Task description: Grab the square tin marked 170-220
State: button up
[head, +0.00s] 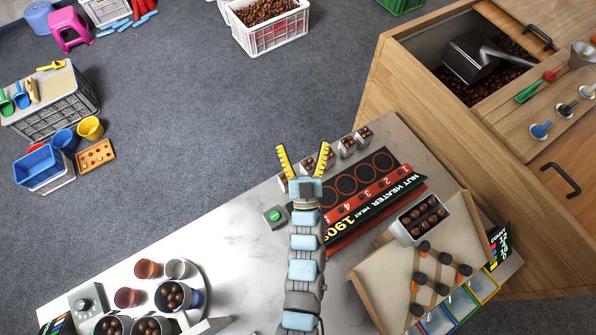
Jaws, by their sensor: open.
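My gripper (302,150) has its two yellow fingers spread wide, with nothing between them. It is above the far edge of the counter, left of the nut heater (428,187). Small square metal tins holding dark nuts stand in a row along the counter's far edge, among them one tin (347,147) and another tin (364,136) to the right of my gripper. Others in the row are partly hidden by my gripper. No 170-220 marking is readable on any tin, so I cannot tell which one bears it.
A larger square tin of nuts (397,232) stands at the wooden sorting board (365,283). A green button box (275,217) is left of my arm. Cups and pots crowd a round tray (205,292) at lower left. A wooden cabinet (415,97) borders the counter at right.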

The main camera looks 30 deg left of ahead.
jog(key=w+a+f+g+h+b, duration=0.1)
jog(key=w+a+f+g+b, duration=0.2)
jog(key=a+f, duration=0.4)
jog(key=w+a+f+g+h+b, duration=0.1)
jog(key=w+a+f+g+b, duration=0.2)
jog(key=f, duration=0.6)
jog(key=m+g+h+b, duration=0.4)
jog(key=m+h+b, duration=0.8)
jog(key=h+b, duration=0.4)
send_near(308, 166)
jog(key=shift+m+h, duration=0.3)
jog(key=shift+h, duration=0.3)
jog(key=x, duration=0.5)
jog(key=shift+w+a+p, duration=0.3)
jog(key=shift+w+a, duration=0.05)
jog(key=shift+w, duration=0.1)
jog(key=shift+w+d+f, duration=0.85)
jog(key=shift+w+f, duration=0.1)
jog(key=shift+f, duration=0.1)
jog(key=shift+x, duration=1)
